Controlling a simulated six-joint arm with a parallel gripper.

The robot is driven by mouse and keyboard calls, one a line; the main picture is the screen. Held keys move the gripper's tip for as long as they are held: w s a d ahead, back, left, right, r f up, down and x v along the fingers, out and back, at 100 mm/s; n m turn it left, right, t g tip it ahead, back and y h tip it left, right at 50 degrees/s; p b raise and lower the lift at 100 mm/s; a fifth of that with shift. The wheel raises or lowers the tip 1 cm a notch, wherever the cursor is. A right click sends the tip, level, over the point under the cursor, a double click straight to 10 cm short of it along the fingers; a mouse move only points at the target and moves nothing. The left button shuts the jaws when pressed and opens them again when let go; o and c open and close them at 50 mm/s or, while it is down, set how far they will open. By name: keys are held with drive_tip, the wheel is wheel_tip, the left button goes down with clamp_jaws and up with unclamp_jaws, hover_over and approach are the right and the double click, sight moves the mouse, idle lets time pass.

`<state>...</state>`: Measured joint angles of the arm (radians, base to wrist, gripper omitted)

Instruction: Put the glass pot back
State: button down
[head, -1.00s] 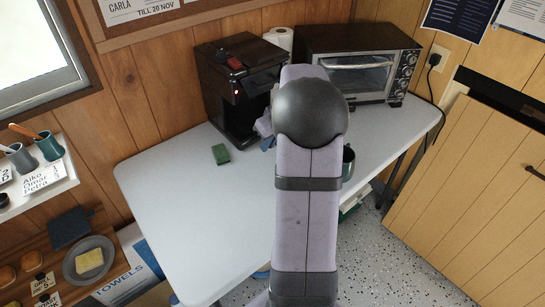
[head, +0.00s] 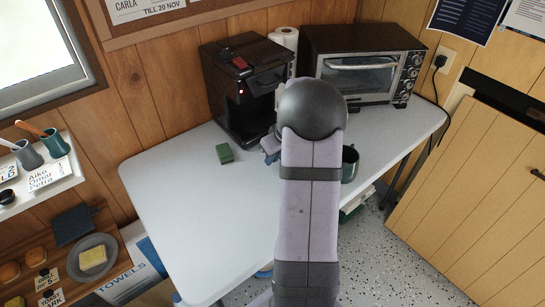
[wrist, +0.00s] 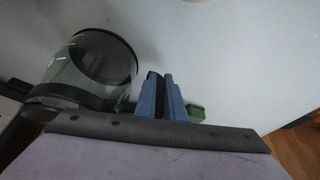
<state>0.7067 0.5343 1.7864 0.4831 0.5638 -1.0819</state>
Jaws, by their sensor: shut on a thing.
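The glass pot (wrist: 105,72), clear with a dark round end and a black band, shows at the left of the wrist view. In the head view my gripper (head: 270,146) shows partly, just in front of the black coffee maker (head: 233,112), which has a red light on.
A green sponge (head: 225,153) lies on the white table (head: 190,215), left of my gripper. A toaster oven (head: 365,72) and a paper roll (head: 285,40) stand at the back. The table's front left is clear.

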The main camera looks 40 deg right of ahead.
drive_tip(key=shift+f, duration=0.15)
drive_tip(key=c, duration=1.8)
unclamp_jaws()
drive_tip(key=shift+c, duration=0.2)
drive_tip(key=shift+s+r, duration=0.1)
drive_tip(key=shift+r, duration=0.35)
drive_tip(key=v, duration=1.1)
drive_tip(key=shift+r, duration=0.2)
drive_tip(key=shift+s, duration=0.1)
